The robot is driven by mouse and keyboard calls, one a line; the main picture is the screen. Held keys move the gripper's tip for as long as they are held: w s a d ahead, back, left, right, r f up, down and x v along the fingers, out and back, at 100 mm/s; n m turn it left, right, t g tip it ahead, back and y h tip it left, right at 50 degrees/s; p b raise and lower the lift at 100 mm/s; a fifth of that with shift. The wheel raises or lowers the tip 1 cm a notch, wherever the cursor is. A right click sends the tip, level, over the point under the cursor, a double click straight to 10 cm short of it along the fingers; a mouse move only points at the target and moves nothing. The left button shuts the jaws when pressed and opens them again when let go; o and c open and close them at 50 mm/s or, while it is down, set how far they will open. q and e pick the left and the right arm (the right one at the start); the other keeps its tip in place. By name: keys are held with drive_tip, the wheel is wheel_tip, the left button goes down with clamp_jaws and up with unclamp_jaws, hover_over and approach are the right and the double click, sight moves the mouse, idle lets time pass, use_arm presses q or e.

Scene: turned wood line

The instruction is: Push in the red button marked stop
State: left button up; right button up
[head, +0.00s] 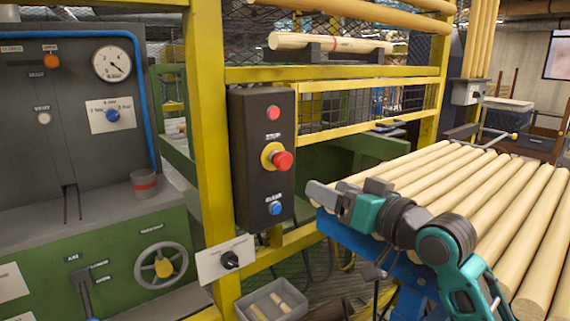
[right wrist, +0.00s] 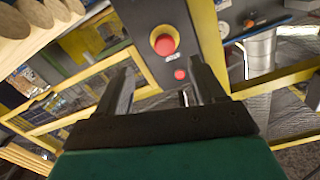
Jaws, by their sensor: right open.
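A black control box (head: 264,160) is fixed to a yellow post. The red stop button (head: 283,161), a mushroom head on a yellow collar, sticks out from its front, under a small label. It also shows in the right wrist view (right wrist: 163,44), upside down, ahead of the fingers and clear of them. My right gripper (head: 340,192) is open and empty, in front of the box, to the right of and lower than the button. In the right wrist view my fingers (right wrist: 160,75) stand apart on either side. My left gripper is not in view.
A small red round button or lamp (head: 273,112) is above the stop button and a blue button (head: 275,208) below. Wooden rods (head: 500,190) lie on a blue-edged rack under my right arm. A grey bin (head: 270,302) stands low. A grey-green machine (head: 70,130) is at left.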

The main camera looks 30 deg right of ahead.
sight(287, 162)
drive_tip(key=w, duration=0.4)
drive_tip(key=w+r+p, duration=0.1)
drive_tip(key=w, duration=0.3)
drive_tip(key=w+a, duration=0.1)
drive_tip(key=w, duration=0.3)
drive_tip(key=shift+w+r, duration=0.25)
drive_tip(key=shift+c, duration=0.2)
clamp_jaws()
